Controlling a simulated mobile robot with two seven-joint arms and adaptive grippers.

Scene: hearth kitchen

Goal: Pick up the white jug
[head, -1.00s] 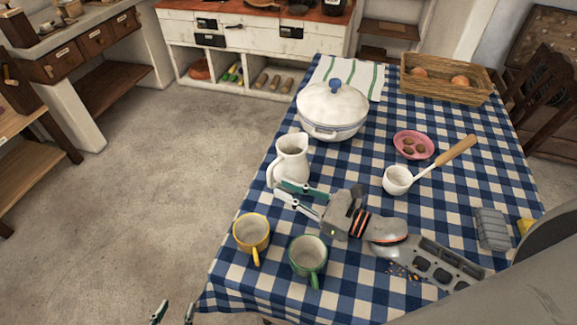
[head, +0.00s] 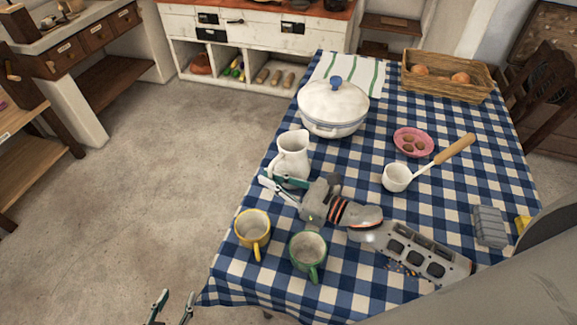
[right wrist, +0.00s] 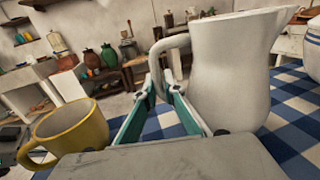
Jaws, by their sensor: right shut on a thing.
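The white jug (head: 293,153) stands upright on the checked tablecloth near the table's left edge. It also fills the right part of the right wrist view (right wrist: 232,70), its handle (right wrist: 158,58) on the left side. My right gripper (head: 272,186) is low at the front of the jug in the head view. In the right wrist view its teal fingers (right wrist: 163,90) are closed on the lower part of the handle. My left gripper (head: 176,299) is at the bottom edge of the head view, off the table, its fingers apart and empty.
A yellow mug (head: 252,229) and a green mug (head: 307,251) stand in front of the jug. A lidded white pot (head: 333,105) is behind it. A white ladle (head: 397,178) and a pink plate (head: 426,137) lie to the right. Floor left of the table is clear.

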